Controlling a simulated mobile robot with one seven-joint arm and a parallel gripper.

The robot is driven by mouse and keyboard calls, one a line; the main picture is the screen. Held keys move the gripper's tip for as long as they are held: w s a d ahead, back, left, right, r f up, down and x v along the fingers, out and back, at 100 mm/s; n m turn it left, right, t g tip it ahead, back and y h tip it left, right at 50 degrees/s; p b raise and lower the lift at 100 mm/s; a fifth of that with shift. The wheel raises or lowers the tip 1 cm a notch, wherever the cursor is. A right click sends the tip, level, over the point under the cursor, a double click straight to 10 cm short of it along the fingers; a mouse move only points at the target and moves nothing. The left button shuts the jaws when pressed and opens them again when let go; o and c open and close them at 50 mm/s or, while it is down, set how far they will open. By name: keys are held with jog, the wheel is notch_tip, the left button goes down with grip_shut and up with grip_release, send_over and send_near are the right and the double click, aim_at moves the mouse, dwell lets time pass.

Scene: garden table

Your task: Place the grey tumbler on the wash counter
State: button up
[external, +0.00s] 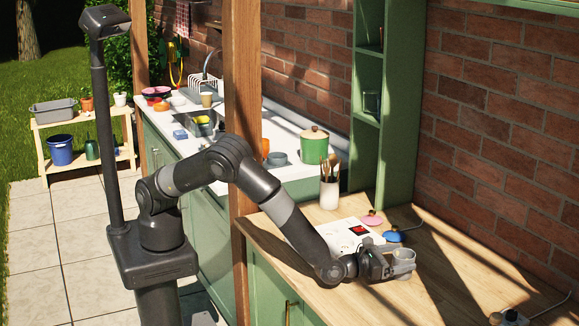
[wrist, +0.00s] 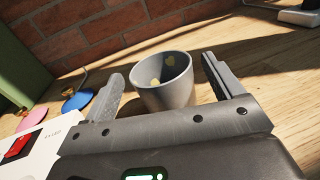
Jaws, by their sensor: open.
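The grey tumbler (wrist: 165,88) stands upright on the wooden worktop. In the wrist view it is between the two spread fingers of my gripper (wrist: 163,92), with a gap visible on each side. Pale yellow marks show on its inside. In the external view the tumbler (external: 404,262) is at the end of my gripper (external: 392,266), partly hidden by the fingers. The white wash counter (external: 278,133) is farther back, beyond the wooden post, with a sink in it.
A white board with a red switch (external: 361,231), a pink disc (external: 372,219) and a blue disc (external: 392,235) lie close to my gripper. A utensil pot (external: 330,191) stands behind. A green pot (external: 314,146) is on the counter. The wooden post (external: 243,120) rises beside my arm.

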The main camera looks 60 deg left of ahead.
aim_at(408, 253)
jog(key=shift+x, duration=1.5)
jog(key=shift+c, duration=0.3)
jog(key=c, duration=1.1)
jog(key=shift+r, duration=0.1)
jog(key=shift+r, duration=0.45)
jog(key=s+d+r, duration=0.1)
jog(key=s+r, duration=0.2)
jog(key=s+d+r, duration=0.1)
jog(key=s+r, duration=0.2)
jog(key=s, duration=0.1)
jog(key=s+d+r, duration=0.1)
jog(key=s+r, duration=0.3)
jog(key=shift+s+d, duration=0.1)
jog(key=shift+d, duration=0.1)
